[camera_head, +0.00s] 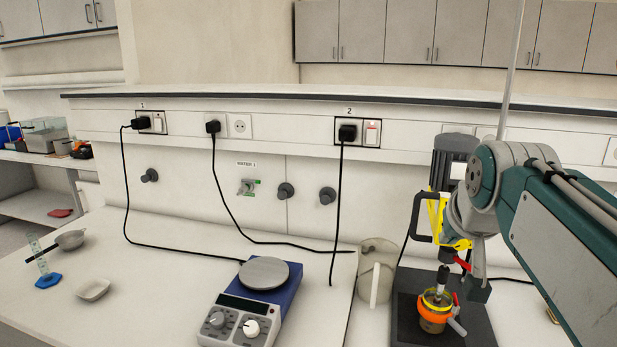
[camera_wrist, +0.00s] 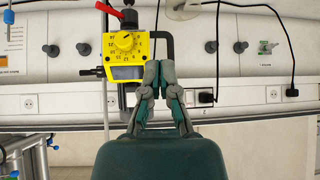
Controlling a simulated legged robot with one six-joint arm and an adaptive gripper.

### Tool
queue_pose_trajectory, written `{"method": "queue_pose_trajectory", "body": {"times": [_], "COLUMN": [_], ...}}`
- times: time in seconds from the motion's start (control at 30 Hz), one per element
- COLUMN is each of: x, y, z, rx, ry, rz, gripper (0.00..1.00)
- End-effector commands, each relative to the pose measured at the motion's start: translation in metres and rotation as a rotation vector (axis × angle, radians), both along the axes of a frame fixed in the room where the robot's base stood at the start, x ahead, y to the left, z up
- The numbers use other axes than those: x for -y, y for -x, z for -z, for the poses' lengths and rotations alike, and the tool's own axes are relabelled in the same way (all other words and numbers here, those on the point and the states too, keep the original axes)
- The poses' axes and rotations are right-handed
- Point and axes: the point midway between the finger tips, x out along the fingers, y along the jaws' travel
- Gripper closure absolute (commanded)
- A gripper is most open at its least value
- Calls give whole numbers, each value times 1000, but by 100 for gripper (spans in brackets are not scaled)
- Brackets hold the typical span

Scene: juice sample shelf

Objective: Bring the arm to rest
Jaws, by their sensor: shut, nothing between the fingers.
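My arm (camera_head: 560,240) reaches in from the right in the head view, bent at a joint in front of the stirring device. In the wrist view, which looks upside down, my gripper (camera_wrist: 160,68) has its fingers together with nothing between them. A yellow device with a dial (camera_wrist: 125,45) is just left of the fingertips there. I cannot tell whether they touch. In the head view the yellow and black device (camera_head: 435,215) is partly hidden by my arm, above an orange-ringed vessel (camera_head: 436,318).
A hot plate stirrer (camera_head: 250,310) and a clear jug (camera_head: 378,262) stand left of the device. A white dish (camera_head: 93,289) and a blue-based cylinder (camera_head: 47,281) are at far left. Black cables hang from wall sockets (camera_head: 360,132). The left-middle bench is mostly clear.

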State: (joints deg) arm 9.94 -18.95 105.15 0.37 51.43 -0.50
Motion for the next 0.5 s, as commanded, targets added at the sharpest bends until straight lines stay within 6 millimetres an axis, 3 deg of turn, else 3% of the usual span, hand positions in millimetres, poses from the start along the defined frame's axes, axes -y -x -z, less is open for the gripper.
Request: {"method": "queue_pose_trajectory", "body": {"times": [0.03,0.3,0.5], "x": [-12,-55,-67], "y": [20,116,160], "z": [18,120,172], "rx": [-26,-168,-236], "ry": [-5,-18,-20], "rz": [-22,-119,-161], "gripper": [100,100,100]}}
